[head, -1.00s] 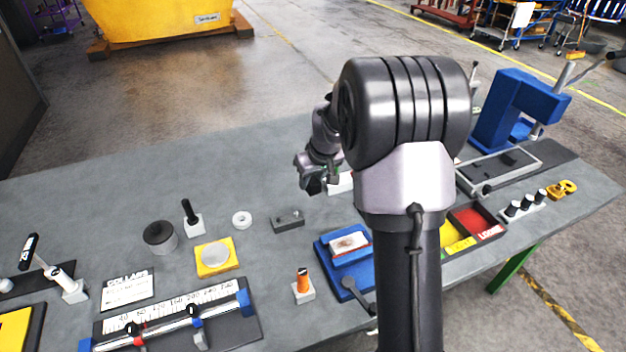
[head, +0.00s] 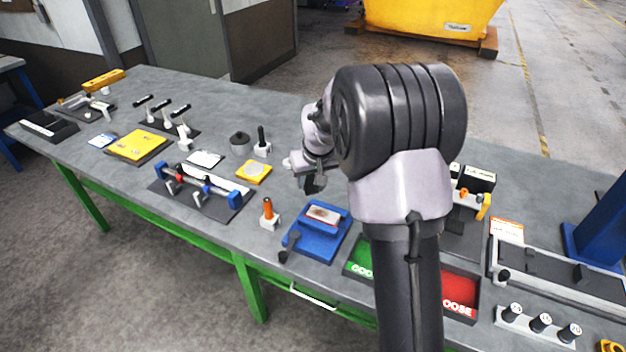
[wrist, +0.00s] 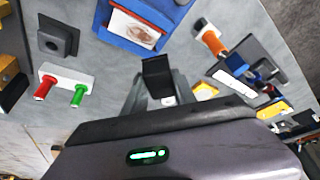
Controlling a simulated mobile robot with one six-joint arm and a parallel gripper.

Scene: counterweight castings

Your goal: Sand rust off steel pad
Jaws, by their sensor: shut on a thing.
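The steel pad (head: 324,214) is a pale plate with a reddish-brown rust patch, seated in a blue fixture (head: 335,241) on the bench. The wrist view shows the pad (wrist: 139,28) at the top, its rust patch plain. My gripper (head: 309,182) is over the bench, behind the fixture in the head view and apart from it. In the wrist view its grey fingers (wrist: 158,88) are shut on a dark block (wrist: 157,72). The block's underside is hidden, and I cannot tell its exact kind.
An orange-handled tool (head: 268,212) stands left of the fixture. A yellow pad (head: 253,172) and a dark round pot (head: 240,144) lie further left. Green and red trays (head: 460,292) are at right. Red and green pegs (wrist: 62,84) show in the wrist view.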

